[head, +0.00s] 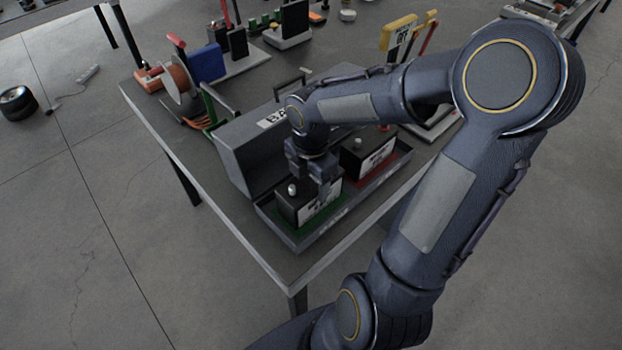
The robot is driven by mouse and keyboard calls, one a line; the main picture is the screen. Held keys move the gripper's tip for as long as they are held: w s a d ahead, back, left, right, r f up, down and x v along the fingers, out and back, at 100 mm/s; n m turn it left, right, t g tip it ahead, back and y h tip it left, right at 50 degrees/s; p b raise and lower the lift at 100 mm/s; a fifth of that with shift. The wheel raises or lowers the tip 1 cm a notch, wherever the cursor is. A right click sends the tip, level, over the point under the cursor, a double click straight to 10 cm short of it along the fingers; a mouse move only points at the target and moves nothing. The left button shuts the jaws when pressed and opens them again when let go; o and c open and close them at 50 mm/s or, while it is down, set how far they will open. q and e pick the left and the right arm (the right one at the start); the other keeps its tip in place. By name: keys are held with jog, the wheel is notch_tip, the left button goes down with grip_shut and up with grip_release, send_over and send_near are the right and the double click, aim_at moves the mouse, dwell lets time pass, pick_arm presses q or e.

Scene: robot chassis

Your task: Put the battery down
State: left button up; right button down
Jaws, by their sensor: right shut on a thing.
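A black battery (297,207) with a white label and a pale terminal on top is in the left part of an open grey case (274,229), over a green area. My right gripper (322,190) points down at this battery and is shut on it. I cannot tell whether the battery rests fully on the case floor. A second black battery (362,164) with a white label sits in the right part of the case, over a red area. My left gripper does not show.
The case stands near the front corner of a grey table (180,148), its lid (240,150) open behind. A cable spool (180,82), a blue block (207,63) and a yellow sign (398,32) stand farther back. The table's left strip is clear.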

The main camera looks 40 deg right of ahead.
aim_at(311, 180)
jog(key=shift+c, duration=2.1)
grip_release()
jog(key=shift+r, duration=0.3)
notch_tip(311, 180, up, 11)
jog(key=p, duration=0.2)
jog(key=s+a+m+t+y, duration=0.2)
jog(key=s+a+m, duration=0.2)
jog(key=m, duration=0.6)
jog(key=s+a+f+m+t+y, duration=0.1)
jog(key=s+a+m+t, duration=0.2)
jog(key=m, duration=0.7)
jog(key=s+a, duration=0.2)
jog(key=s, duration=0.2)
jog(key=shift+s+f+m+t+y, duration=0.25)
jog(key=shift+s+m+t+y, duration=0.05)
jog(key=shift+s+m+y, duration=0.1)
